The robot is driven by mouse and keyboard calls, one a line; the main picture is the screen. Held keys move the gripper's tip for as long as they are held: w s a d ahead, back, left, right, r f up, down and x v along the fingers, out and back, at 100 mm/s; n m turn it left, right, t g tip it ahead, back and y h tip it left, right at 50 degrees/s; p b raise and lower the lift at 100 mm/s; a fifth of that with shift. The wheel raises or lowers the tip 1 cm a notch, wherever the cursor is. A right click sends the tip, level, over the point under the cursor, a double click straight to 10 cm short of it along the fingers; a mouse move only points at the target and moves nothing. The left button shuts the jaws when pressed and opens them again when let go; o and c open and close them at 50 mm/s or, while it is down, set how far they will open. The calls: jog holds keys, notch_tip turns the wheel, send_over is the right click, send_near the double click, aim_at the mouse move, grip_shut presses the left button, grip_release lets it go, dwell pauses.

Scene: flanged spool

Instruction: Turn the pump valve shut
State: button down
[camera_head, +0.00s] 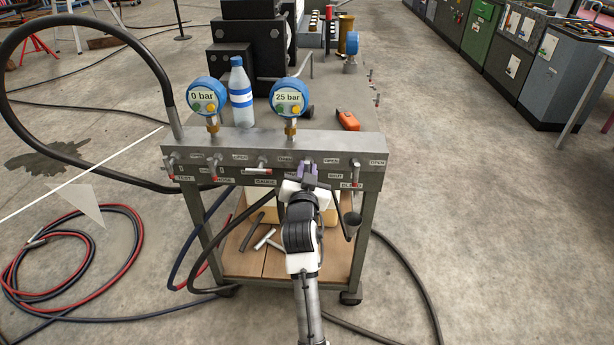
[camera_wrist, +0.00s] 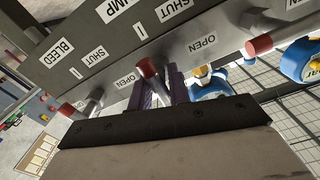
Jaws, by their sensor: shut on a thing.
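The pump valve (camera_wrist: 152,77) has a metal lever with a red end. It sits on the grey manifold (camera_head: 230,146) on top of the cart's front, beside OPEN and SHUT labels. My gripper (camera_head: 308,170) is at this valve, and in the head view it covers most of it and its name label. In the wrist view the purple fingers of my gripper (camera_wrist: 163,90) are closed around the lever, with the red end standing out beyond them. A cut-off PUMP label (camera_wrist: 122,9) shows above. The exact angle of the lever is hard to tell.
The bleed valve (camera_head: 355,168) is close on the right and the gauge valve (camera_head: 261,168) on the left. Two blue gauges stand on top: the left gauge (camera_head: 207,95) reads 0 bar, the right gauge (camera_head: 289,97) 25 bar. A bottle (camera_head: 241,95) stands between them.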

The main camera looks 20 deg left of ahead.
jog(key=c, duration=2.1)
grip_release()
jog(key=shift+m+b, duration=0.7)
jog(key=shift+m, duration=1.1)
jog(key=o, duration=0.9)
jog(key=shift+o, duration=0.2)
jog(key=b+v, duration=0.2)
jog(key=v, duration=1.2)
jog(key=shift+w, duration=0.1)
